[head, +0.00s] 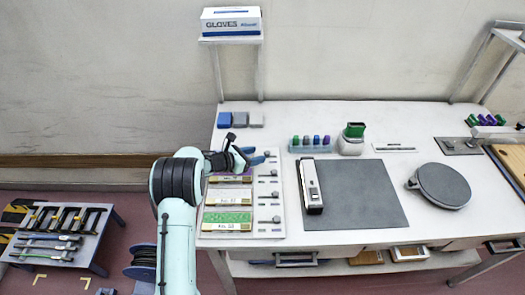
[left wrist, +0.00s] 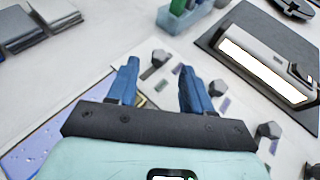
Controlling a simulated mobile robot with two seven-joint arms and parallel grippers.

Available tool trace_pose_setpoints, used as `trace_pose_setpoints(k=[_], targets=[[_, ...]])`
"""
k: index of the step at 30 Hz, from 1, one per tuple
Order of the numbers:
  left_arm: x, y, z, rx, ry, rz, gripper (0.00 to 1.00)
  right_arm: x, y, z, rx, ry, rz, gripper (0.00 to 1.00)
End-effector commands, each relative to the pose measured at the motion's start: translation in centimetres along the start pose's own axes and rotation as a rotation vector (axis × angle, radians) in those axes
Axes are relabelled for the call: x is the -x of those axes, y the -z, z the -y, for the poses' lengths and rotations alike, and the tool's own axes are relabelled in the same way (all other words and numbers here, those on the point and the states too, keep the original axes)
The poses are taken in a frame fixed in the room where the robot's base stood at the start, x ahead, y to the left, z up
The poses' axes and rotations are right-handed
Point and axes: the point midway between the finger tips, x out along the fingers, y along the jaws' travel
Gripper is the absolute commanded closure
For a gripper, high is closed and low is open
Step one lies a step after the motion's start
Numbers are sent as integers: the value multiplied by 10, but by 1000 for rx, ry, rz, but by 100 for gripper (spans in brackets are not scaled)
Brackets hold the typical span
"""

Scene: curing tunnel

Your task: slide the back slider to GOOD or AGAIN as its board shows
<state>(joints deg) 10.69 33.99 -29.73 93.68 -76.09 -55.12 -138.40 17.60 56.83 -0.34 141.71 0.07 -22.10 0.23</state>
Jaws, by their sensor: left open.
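The slider panel (head: 243,234) lies flat on the left of the white bench, with several dark knobs along its right side. The back board (left wrist: 45,150) shows pale blue with dots in the left wrist view; my arm hides much of it in the head view, and I cannot read its word. The back slider's knob (left wrist: 160,57) is at the panel's far end. My left gripper (head: 262,158) is open over that end, its blue fingertips (left wrist: 160,67) on either side of the knob in the wrist view. Contact cannot be told. My right gripper is out of view.
Nearer knobs (left wrist: 218,88) stand close to the right finger. A pale device (head: 311,187) on a grey mat (head: 365,195) lies to the right. A bin of coloured items (head: 310,147) and grey and blue blocks (head: 240,120) stand behind.

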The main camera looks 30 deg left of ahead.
Motion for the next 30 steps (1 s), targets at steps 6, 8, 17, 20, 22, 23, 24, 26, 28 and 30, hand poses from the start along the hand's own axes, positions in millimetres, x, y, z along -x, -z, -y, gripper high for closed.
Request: trace_pose_setpoints(k=[6, 8, 17, 20, 22, 23, 24, 26, 28, 30], targets=[[-32, -3, 0, -1, 2, 1, 50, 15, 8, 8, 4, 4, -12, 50], [-36, -2, 0, 0, 1, 1, 50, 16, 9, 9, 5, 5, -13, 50], [-41, 0, 0, 0, 0, 0, 50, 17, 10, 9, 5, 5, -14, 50], [-41, 0, 0, 0, 0, 0, 59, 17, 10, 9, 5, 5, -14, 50], [-41, 0, 0, 0, 0, 0, 82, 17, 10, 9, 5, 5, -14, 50], [-41, 0, 0, 0, 0, 0, 92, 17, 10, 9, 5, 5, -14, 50], [-41, 0, 0, 0, 0, 0, 100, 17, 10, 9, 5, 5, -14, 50], [-41, 0, 0, 0, 0, 0, 100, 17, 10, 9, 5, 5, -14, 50], [-41, 0, 0, 0, 0, 0, 100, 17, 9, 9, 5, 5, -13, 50], [-42, 2, 1, -1, 1, -1, 100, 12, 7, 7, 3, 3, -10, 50]])
